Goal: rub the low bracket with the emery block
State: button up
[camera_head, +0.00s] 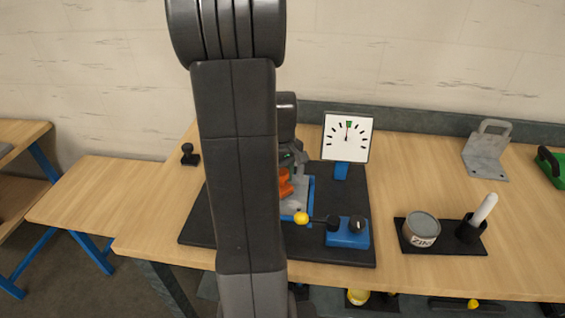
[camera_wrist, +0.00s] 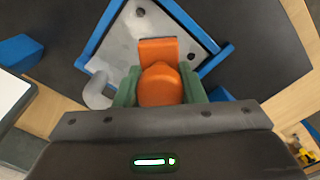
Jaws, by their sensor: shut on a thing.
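My gripper (camera_wrist: 158,88) is shut on an orange block with a rounded grip, which looks like the emery block (camera_wrist: 158,50). It also shows in the head view (camera_head: 286,185), partly behind my arm. Below it lies a grey metal plate with holes, which looks like the low bracket (camera_wrist: 120,45), inside a blue frame (camera_wrist: 182,18). The plate also shows in the head view (camera_head: 297,205). The block is over the plate; I cannot tell whether they touch. A curved grey piece (camera_wrist: 97,90) shows beside the left finger.
A dial on a white panel (camera_head: 347,137) stands behind the frame. A blue box with a yellow-knobbed lever (camera_head: 348,232) is in front. Farther right are a tin (camera_head: 421,230), a white-handled tool in a black cup (camera_head: 484,212), another grey bracket (camera_head: 486,152) and a green-and-black object (camera_head: 551,167).

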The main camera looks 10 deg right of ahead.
jog(key=shift+d+r+p, duration=0.1)
jog(key=shift+r+p, duration=0.85)
jog(key=shift+r, duration=0.6)
jog(key=p, duration=0.2)
jog(key=shift+r+p, duration=0.25)
jog(key=shift+p, duration=0.15)
jog(key=shift+f+p, duration=0.2)
jog(key=shift+p, duration=0.3)
